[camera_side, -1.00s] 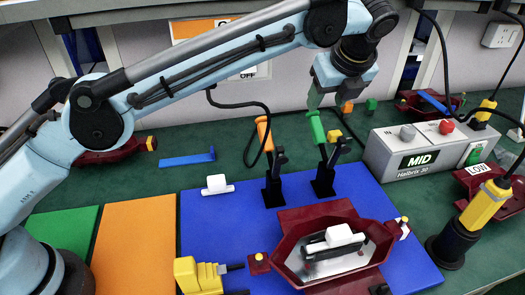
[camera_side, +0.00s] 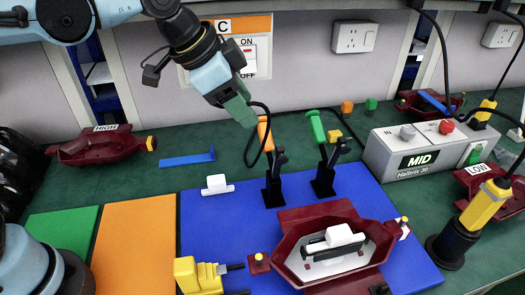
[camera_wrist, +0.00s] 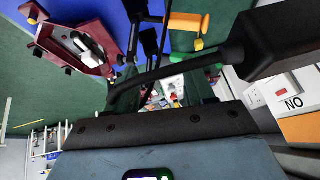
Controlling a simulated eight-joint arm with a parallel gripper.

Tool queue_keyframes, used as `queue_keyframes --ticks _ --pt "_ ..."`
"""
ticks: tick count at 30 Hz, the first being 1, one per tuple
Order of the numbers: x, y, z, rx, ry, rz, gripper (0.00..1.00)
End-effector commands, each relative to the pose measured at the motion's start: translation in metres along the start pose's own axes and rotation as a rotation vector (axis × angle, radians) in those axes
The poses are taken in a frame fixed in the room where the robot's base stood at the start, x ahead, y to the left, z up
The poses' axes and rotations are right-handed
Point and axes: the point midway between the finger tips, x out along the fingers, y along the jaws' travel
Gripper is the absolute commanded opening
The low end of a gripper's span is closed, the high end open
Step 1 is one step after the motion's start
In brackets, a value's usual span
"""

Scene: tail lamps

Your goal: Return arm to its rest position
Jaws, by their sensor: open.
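My gripper (camera_side: 243,114) has green fingers and is raised above the back of the bench in the side view, tilted down to the right. It is open and empty. In the wrist view the fingers of my gripper (camera_wrist: 160,95) stand apart with a gap between them. A green-handled tool (camera_side: 316,127) stands in a black holder to the right of the gripper, apart from it.
A dark red lamp housing (camera_side: 290,245) with a white part (camera_side: 340,234) sits on the blue mat (camera_side: 205,228). A grey MID control box (camera_side: 425,150) stands at right. A HIGH housing (camera_side: 90,149) lies at back left. The orange mat (camera_side: 140,245) is clear.

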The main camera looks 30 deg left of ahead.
Motion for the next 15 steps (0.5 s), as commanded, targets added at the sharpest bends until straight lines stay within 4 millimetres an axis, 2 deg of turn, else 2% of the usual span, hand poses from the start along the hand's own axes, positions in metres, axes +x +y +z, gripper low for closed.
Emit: queue_keyframes --ticks 5,12,15 --pt "-0.004 0.008 0.048 -0.279 0.076 -0.006 0.53" --pt "-0.006 -0.025 0.146 -0.597 0.064 -0.19 0.53" --pt "-0.006 -0.034 0.176 -0.678 0.052 -0.257 0.53"
